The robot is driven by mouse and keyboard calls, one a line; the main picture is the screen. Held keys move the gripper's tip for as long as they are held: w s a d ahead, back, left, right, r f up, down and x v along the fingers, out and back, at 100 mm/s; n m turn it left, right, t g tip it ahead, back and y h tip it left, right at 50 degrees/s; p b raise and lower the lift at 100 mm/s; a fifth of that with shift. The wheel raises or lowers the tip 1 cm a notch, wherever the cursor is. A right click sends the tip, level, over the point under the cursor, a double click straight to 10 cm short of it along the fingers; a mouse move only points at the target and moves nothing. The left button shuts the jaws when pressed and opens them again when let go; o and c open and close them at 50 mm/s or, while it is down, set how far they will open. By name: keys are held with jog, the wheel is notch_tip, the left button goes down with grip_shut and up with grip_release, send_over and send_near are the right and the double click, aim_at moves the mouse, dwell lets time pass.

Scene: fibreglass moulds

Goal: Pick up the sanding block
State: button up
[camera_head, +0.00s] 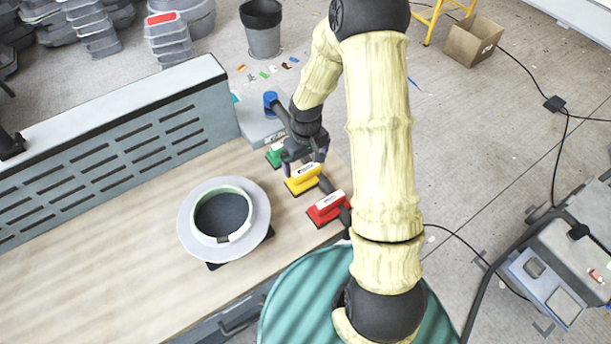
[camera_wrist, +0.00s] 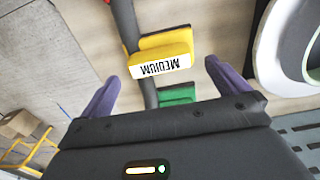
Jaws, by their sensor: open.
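Three sanding blocks sit in a row at the right end of the bench: a green one (camera_head: 275,155), a yellow one (camera_head: 302,180) and a red one (camera_head: 327,208). In the wrist view the yellow block (camera_wrist: 162,58) carries a white label reading "MEDIUM", and the green block (camera_wrist: 177,94) lies behind it, partly hidden by my gripper body. My gripper (camera_head: 304,160) is open and empty above the row, close to the yellow and green blocks. Its two purple fingers (camera_wrist: 160,82) stand apart on either side of the yellow block in the wrist view, not touching it.
A round white mould ring (camera_head: 190,222) stands on the bench (camera_head: 110,290) left of the blocks. A slotted grey panel (camera_head: 120,150) runs along the bench's back. A dark hose lies beside the blocks. A blue-capped item (camera_head: 270,102) stands behind the green block.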

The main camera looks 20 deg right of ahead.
aim_at(306, 169)
jog(key=shift+w+f+p, duration=0.2)
jog(key=shift+f+p, duration=0.8)
jog(key=shift+f, duration=1.6)
jog(key=c, duration=0.9)
jog(key=shift+r, duration=0.1)
notch_tip(306, 169, up, 10)
jog(key=shift+f+b, duration=0.1)
jog(key=shift+b, duration=0.9)
